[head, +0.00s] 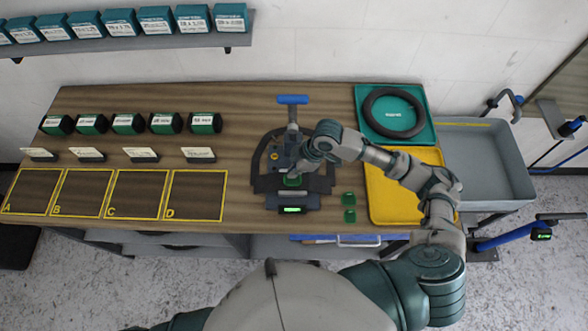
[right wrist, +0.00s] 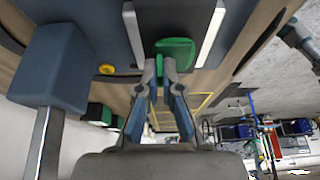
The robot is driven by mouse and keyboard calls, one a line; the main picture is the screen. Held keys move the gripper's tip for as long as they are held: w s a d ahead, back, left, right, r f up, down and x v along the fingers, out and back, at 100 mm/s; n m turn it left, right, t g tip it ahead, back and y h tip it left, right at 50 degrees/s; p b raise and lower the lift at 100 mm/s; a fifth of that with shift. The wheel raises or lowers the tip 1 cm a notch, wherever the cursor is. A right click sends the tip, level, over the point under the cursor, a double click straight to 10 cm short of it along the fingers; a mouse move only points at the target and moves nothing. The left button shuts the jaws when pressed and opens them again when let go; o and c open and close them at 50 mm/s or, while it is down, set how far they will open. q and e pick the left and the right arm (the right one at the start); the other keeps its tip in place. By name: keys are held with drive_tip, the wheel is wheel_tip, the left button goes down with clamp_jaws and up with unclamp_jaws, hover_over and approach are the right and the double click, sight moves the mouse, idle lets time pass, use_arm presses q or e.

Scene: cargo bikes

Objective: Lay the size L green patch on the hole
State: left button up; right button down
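My right gripper (head: 297,172) is over the dark press-like fixture (head: 262,181) in the middle of the bench. In the right wrist view the fingers (right wrist: 157,78) are closed in on a green patch (right wrist: 175,50), which lies at their tips against the fixture's dark face. The patch also shows below the gripper in the head view (head: 292,182). Its size marking cannot be read, and the hole cannot be made out. Two more green patches, an upper one (head: 348,198) and a lower one (head: 349,215), lie right of the fixture. My left gripper is out of view.
A black tube ring (head: 368,112) lies in a teal tray (head: 425,137) at the back right, behind a yellow tray (head: 382,212). A grey bin (head: 487,160) stands further right. The fixture has a blue-handled lever (head: 292,99).

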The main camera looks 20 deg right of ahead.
drive_tip(key=shift+f+p, duration=0.1)
drive_tip(key=shift+p, duration=0.35)
drive_tip(key=shift+f, duration=0.25)
idle(0.8)
drive_tip(key=c, duration=1.2)
unclamp_jaws()
drive_tip(key=shift+c, duration=0.2)
drive_tip(key=v, duration=1.2)
drive_tip(key=shift+f, duration=0.1)
